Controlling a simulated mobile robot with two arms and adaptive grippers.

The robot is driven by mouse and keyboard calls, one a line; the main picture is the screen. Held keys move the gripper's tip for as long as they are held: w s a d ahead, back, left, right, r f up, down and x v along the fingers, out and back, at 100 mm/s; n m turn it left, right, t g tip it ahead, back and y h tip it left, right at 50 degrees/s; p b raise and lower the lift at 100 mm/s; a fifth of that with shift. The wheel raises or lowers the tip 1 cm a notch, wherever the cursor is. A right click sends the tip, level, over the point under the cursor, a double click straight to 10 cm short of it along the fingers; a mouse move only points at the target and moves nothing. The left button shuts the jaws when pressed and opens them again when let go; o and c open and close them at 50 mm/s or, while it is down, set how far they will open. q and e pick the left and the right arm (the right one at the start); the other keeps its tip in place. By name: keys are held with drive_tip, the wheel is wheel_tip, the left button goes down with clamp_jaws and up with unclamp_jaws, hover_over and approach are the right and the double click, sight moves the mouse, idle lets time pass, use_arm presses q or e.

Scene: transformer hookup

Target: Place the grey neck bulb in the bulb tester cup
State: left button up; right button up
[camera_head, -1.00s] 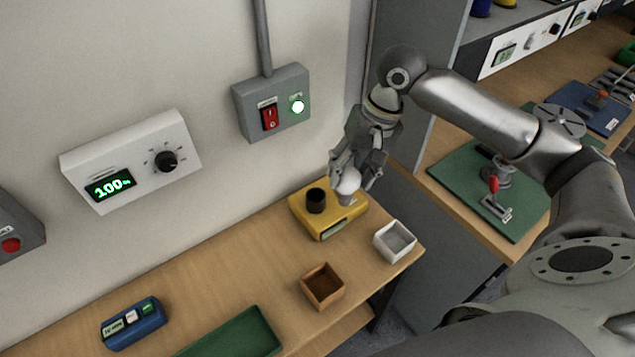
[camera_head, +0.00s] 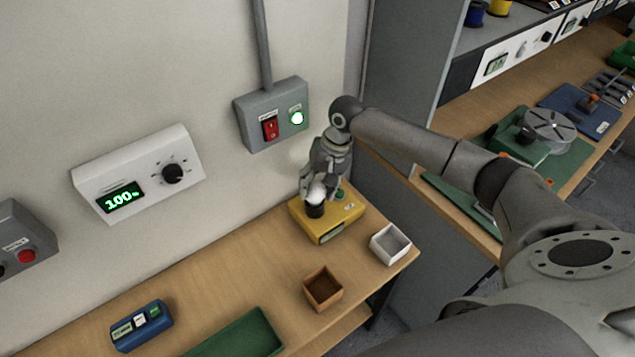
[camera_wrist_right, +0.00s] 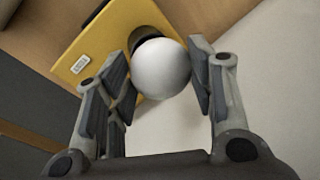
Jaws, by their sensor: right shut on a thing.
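The yellow bulb tester (camera_head: 330,222) stands on the wooden bench against the wall, with its black cup (camera_head: 315,210) on the left part of its top. My right gripper (camera_head: 317,187) is above the cup, pointing down, shut on the white bulb (camera_head: 318,191). The bulb is right over or in the mouth of the cup; I cannot tell how deep it sits. In the right wrist view the bulb's round glass (camera_wrist_right: 161,69) lies between the fingers and hides its neck, with the dark cup (camera_wrist_right: 147,37) just behind it. My left gripper is not in view.
A white tray (camera_head: 390,244) and a brown tray (camera_head: 323,288) stand in front of the tester. A green tray (camera_head: 240,335) and a blue device (camera_head: 142,325) are further left. A grey switch box (camera_head: 273,115) is on the wall above.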

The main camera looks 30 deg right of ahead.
drive_tip(key=o, duration=1.3)
drive_tip(key=shift+f, duration=0.15)
drive_tip(key=b+v, duration=0.2)
drive_tip(key=v, duration=1)
